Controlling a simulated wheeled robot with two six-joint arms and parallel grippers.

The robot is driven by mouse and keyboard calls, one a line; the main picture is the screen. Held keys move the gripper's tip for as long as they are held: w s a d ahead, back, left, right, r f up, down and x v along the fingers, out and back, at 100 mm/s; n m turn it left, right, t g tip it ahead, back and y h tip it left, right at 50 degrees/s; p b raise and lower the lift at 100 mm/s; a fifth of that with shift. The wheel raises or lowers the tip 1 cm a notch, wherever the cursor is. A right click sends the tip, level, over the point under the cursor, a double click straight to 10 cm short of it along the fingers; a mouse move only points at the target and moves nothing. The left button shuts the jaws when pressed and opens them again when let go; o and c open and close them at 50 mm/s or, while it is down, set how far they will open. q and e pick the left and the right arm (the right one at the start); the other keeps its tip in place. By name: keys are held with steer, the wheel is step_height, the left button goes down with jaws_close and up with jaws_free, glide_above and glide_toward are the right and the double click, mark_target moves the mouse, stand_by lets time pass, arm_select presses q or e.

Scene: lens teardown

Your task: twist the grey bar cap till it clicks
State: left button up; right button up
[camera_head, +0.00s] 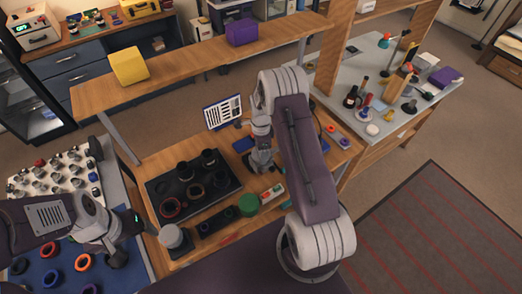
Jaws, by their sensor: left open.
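A light grey round piece (171,236) stands at the left front edge of the wooden bench, just right of my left gripper. I cannot tell whether it is the grey bar cap. My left gripper (130,240) is open, with dark fingers spread, apart from that piece and above the gap by the blue mat. My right gripper (262,160) is low over the back middle of the bench, right of the black tray (222,188). Its fingers are too small and partly hidden to read.
The black tray holds several dark lens rings. A green round part (249,204) and a black bar-shaped holder (216,222) lie in front. A blue mat (50,272) with coloured rings is at left. A raised wooden shelf (190,65) crosses behind, carrying a yellow block (129,66).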

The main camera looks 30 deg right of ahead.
steer(key=shift+m, duration=2.9)
steer(key=c, duration=0.5)
steer(key=o, duration=1.9)
steer(key=shift+r, duration=0.1)
step_height(320, 180, up, 9)
steer(key=shift+f+b, duration=0.2)
steer(key=shift+b, duration=0.9)
steer(key=shift+r, duration=0.15)
